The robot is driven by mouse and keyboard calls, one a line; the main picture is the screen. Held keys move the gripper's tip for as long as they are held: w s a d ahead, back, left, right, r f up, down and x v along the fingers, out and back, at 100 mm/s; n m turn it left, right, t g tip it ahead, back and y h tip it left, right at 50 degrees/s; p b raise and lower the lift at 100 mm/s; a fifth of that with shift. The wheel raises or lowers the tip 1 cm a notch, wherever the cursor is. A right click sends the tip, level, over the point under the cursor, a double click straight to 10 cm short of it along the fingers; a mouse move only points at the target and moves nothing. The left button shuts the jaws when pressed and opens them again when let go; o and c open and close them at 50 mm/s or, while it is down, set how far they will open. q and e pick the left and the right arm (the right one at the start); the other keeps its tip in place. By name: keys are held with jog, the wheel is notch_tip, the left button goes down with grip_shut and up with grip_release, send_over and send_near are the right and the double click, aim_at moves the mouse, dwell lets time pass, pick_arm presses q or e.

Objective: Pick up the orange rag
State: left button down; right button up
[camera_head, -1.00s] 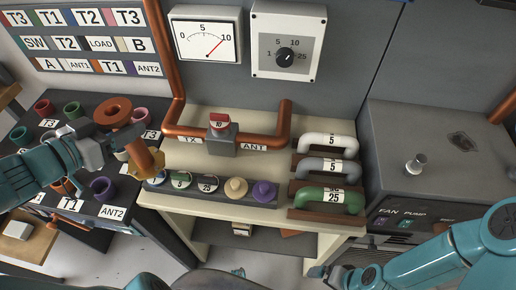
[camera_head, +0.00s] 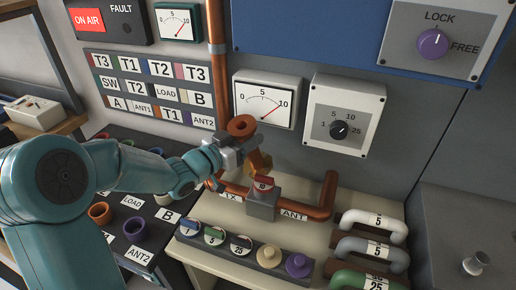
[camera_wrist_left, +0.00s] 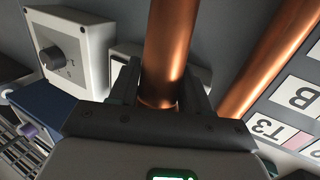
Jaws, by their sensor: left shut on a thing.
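I see no orange rag in either view. My left gripper (camera_head: 236,154) is shut on a copper pipe piece (camera_head: 241,126) with an open flanged top end. It holds the piece up in front of the panel, near the left side of the copper pipe run. The gripper hides part of the piece. In the left wrist view the copper pipe piece (camera_wrist_left: 167,45) stands between the two fingers (camera_wrist_left: 162,95). My right gripper is out of view.
A fixed copper pipe run (camera_head: 315,210) with a grey block (camera_head: 262,204) crosses the bench. A row of coloured knobs (camera_head: 240,243) lies in front. Handled plugs (camera_head: 372,220) stand at right. Coloured cups (camera_head: 133,228) stand at left. Two meters (camera_head: 266,100) hang behind.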

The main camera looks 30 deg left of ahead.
aim_at(258, 150)
pick_arm(q)
jog(key=f, duration=0.2)
jog(key=w+f, duration=0.1)
jog(key=f, duration=0.1)
jog(key=shift+w+f+p, duration=0.2)
jog(key=shift+f+p, duration=0.1)
jog(key=shift+w, duration=0.25)
jog(key=shift+d+r+g+p, duration=0.15)
jog(key=shift+g+p, duration=0.15)
jog(key=shift+p, duration=0.1)
jog(key=w+g+p, duration=0.1)
jog(key=p, duration=0.1)
jog(key=w+r+g+p, duration=0.1)
jog(key=shift+w+d+r+g+y+p, duration=0.1)
jog(key=shift+w+d+g+y+p, duration=0.1)
jog(key=shift+w+g+y+p, duration=0.15)
notch_tip(258, 150, down, 4)
jog(key=shift+s+r+b, duration=0.1)
jog(key=shift+r+b, duration=0.15)
jog(key=shift+b, duration=0.15)
jog(key=shift+a+f, duration=0.1)
jog(key=shift+f, duration=0.1)
